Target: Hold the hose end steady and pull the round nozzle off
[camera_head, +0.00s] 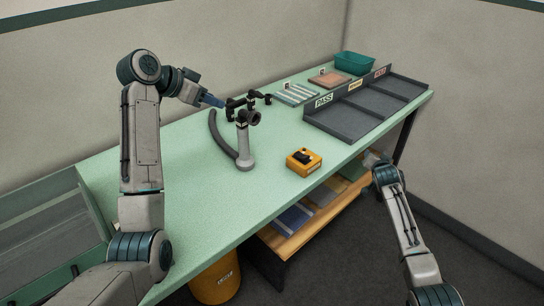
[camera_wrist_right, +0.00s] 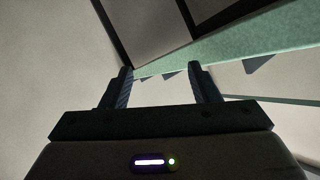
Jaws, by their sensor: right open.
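A dark, curved hose (camera_head: 222,137) lies on the green bench, running toward the foot of a grey stand (camera_head: 244,150). A dark, round-mouthed piece (camera_head: 254,118), which looks like the nozzle, sits at the stand's top beside black fittings (camera_head: 235,104). My left gripper (camera_head: 219,103) reaches in from the left, its bluish fingers close to these fittings. I cannot tell whether it touches them or how its jaws stand. My right gripper (camera_head: 373,160) is beyond the bench's front edge, well right of the stand. In the right wrist view it (camera_wrist_right: 163,88) is open and empty.
A yellow box with a black top (camera_head: 303,161) sits near the front edge. Dark sorting trays (camera_head: 335,119) with a PASS label, flat panels (camera_head: 295,94) and a green bin (camera_head: 355,65) stand at the right. The green bench (camera_head: 195,210) is clear in front.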

